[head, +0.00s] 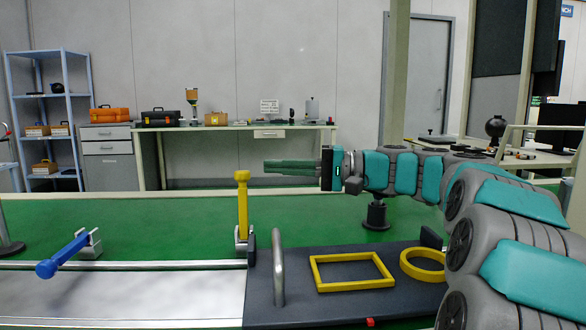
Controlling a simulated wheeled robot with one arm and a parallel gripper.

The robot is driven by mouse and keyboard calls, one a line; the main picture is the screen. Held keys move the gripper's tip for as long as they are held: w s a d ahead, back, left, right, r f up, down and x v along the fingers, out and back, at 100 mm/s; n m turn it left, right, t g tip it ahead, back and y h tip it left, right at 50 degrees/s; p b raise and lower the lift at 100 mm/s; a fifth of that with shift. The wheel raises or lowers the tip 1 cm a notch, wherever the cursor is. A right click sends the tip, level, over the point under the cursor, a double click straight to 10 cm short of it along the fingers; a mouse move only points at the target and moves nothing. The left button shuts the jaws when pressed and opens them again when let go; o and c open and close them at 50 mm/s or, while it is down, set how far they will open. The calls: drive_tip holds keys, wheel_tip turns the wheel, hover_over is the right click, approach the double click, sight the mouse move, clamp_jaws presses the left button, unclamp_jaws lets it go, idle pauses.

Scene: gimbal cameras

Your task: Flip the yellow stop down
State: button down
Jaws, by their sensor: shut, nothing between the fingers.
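The yellow stop (242,205) stands upright on a small light bracket at the far side of the rail, near the left end of the dark panel. Its knobbed end points up. My gripper (266,166) is shut and empty. It reaches in from the right, level and pointing left, and appears just right of the stop's top in the picture, apart from it. The depth between them is hard to tell from this one view.
A blue stop (62,256) lies tilted down over the rail at left. A grey metal handle (278,266) rises from the dark panel (270,312), which also bears a yellow rectangular frame (351,286) and a yellow ring (424,279). A bench (235,128) stands behind.

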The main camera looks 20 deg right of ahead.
sight(243, 205)
drive_tip(key=shift+s+a, duration=0.25)
drive_tip(key=shift+a, duration=0.6)
drive_tip(key=shift+s+a, duration=0.3)
drive_tip(key=shift+a, duration=0.55)
drive_tip(key=shift+s+a, duration=0.25)
drive_tip(key=shift+a, duration=0.6)
